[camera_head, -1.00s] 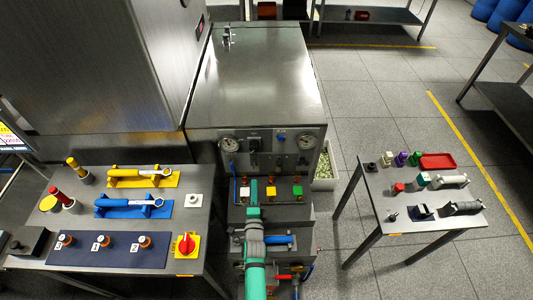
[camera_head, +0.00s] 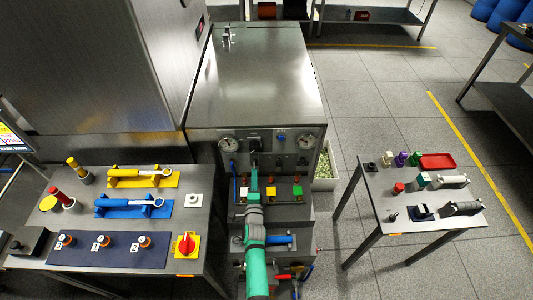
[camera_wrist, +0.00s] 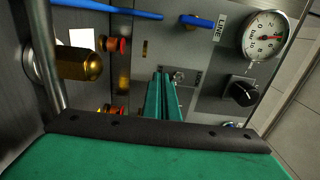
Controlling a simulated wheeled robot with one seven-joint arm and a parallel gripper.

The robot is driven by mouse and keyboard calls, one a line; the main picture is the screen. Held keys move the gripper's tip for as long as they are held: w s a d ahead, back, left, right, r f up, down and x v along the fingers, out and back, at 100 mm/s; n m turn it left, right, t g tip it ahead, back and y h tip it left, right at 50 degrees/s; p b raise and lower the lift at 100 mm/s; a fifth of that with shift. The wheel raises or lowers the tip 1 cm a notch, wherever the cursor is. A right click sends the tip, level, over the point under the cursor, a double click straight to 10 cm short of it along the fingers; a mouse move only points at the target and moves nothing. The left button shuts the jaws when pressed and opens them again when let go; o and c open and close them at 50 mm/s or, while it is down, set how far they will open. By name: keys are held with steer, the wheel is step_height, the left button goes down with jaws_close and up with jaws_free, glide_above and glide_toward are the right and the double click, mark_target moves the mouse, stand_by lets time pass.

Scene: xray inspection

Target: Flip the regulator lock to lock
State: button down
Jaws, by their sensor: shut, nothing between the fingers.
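My gripper (camera_head: 254,168) reaches up to the front panel (camera_head: 290,150) of the steel cabinet in the head view. In the wrist view its two green fingers (camera_wrist: 165,95) lie together, shut and empty, pointing at the panel. A small metal fitting (camera_wrist: 179,76) shows close beside the fingertips; I cannot tell if they touch it. A black knob (camera_wrist: 241,91) sits to the right of the fingers, below a round gauge (camera_wrist: 265,38). I cannot tell which of these parts is the regulator lock; the fingers may hide part of it.
A blue lever (camera_wrist: 196,20) sits by a LINE label. Brass and red fittings (camera_wrist: 92,66) and a metal pipe (camera_wrist: 45,55) stand left of the fingers.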

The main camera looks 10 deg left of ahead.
steer(key=shift+f+v, duration=0.15)
steer(key=shift+v, duration=1.6)
steer(key=shift+f+v, duration=0.1)
steer(key=shift+v, duration=1.65)
steer(key=s+d+n+h, duration=0.15)
steer(key=s+d, duration=0.25)
steer(key=s, duration=0.4)
steer(key=s+d+r+n+g+h, duration=0.1)
steer(key=s+d+n, duration=0.25)
steer(key=s, duration=0.45)
steer(key=s+d+n+h, duration=0.15)
steer(key=s+d, duration=0.25)
steer(key=s, duration=0.4)
steer(key=s+d+r+n, duration=0.3)
steer(key=s+r+n, duration=0.1)
steer(key=s+r, duration=0.3)
steer(key=s+d+r+n+g+h, duration=0.1)
steer(key=s+d+r+n, duration=0.3)
steer(key=s+r, duration=0.4)
steer(key=shift+v, duration=1.2)
steer(key=shift+d, duration=0.2)
